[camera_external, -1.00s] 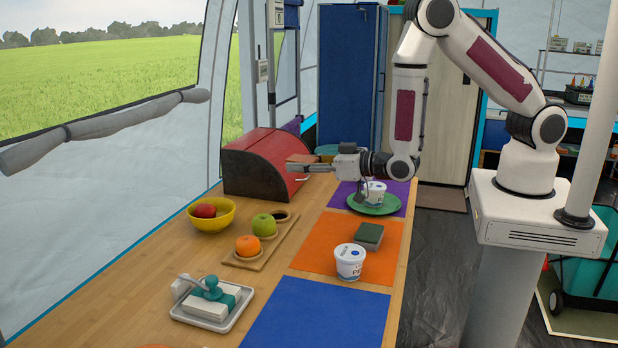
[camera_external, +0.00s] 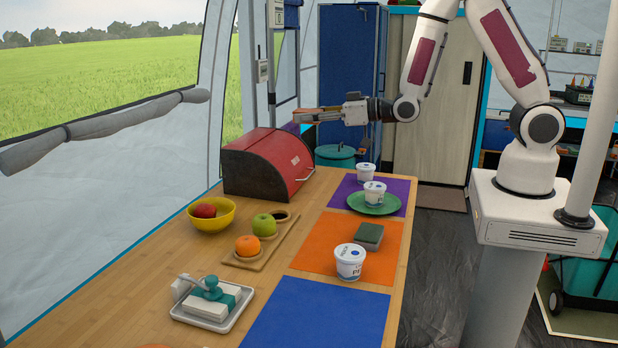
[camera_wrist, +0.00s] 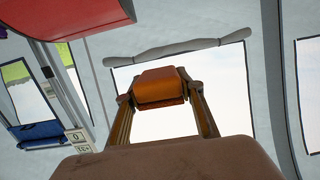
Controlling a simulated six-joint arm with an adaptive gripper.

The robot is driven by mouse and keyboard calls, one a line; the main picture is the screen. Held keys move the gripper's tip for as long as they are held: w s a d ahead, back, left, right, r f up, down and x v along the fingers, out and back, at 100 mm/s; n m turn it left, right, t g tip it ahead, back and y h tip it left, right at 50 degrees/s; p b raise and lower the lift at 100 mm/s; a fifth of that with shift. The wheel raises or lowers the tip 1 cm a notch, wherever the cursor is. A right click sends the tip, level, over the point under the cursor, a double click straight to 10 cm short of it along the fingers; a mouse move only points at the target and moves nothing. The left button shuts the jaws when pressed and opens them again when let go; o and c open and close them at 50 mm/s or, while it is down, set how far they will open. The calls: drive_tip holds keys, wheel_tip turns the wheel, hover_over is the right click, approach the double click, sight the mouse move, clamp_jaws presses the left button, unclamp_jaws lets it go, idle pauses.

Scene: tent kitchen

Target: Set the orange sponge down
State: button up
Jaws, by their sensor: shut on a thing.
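My gripper (camera_external: 318,113) is raised in the air above the red bread box (camera_external: 268,165), reaching left, well clear of the table. It is shut on the orange sponge (camera_wrist: 160,84). In the wrist view the sponge sits between the two fingertips, with pale tent wall and window behind it. In the external view the sponge is small at the finger ends and its edges are hard to make out. No table surface shows under it in the wrist view.
On the wooden table (camera_external: 185,262) are a yellow fruit bowl (camera_external: 211,221), a green plate (camera_external: 374,209) with a white cup (camera_external: 374,190), a green sponge (camera_external: 368,235), another cup (camera_external: 350,262) and a tray (camera_external: 212,318). The blue mat (camera_external: 315,313) is bare.

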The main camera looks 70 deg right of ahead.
drive_tip(key=shift+d+r+h, duration=0.15)
drive_tip(key=shift+d, duration=0.4)
drive_tip(key=shift+d+r+h, duration=0.15)
drive_tip(key=shift+d, duration=0.4)
idle(0.5)
